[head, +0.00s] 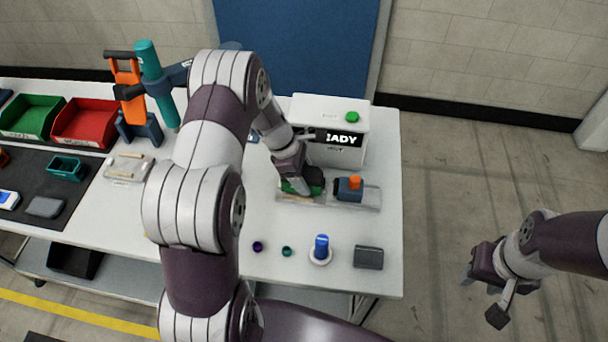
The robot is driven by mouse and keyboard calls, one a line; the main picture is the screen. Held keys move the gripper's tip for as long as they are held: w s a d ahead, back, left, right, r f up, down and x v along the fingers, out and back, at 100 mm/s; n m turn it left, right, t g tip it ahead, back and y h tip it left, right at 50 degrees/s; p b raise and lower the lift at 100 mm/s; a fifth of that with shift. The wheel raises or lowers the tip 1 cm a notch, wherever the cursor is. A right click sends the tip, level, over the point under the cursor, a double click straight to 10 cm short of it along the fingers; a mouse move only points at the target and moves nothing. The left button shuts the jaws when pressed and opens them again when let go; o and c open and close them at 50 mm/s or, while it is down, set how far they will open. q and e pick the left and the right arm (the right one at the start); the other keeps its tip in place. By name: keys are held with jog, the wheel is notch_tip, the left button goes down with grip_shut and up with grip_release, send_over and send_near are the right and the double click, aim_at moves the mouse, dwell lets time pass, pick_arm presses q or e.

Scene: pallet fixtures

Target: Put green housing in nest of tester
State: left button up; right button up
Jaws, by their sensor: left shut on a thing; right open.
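The tester is a white box (332,118) with a green button on top and a dark display, partly hidden by my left arm, on which "ADY" reads. Its nest (318,199) is a pale fixture in front of it on the bench. My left gripper (302,188) points down at the nest and is shut on the green housing (288,187). Only a green edge of the housing shows; I cannot tell whether it is seated or held just above the nest. My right gripper (487,293) is open and empty, out over the floor to the right of the bench.
A blue block with an orange top (354,184) sits right beside the nest. A blue knob on a white base (320,249), a grey block (368,257) and small purple and teal rings lie in front. Green (30,117) and red bins (84,122) stand at left.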

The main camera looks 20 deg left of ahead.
pick_arm(q)
jog(key=shift+p, duration=0.3)
dwell(0.5)
jog(key=shift+f+b, duration=0.3)
jog(key=shift+f, duration=0.15)
dwell(0.4)
jog(key=o, duration=1.2)
jog(key=b+v, duration=0.1)
jog(key=v, duration=1.1)
jog(key=shift+a+r+b, duration=0.1)
jog(key=shift+r+b, duration=0.25)
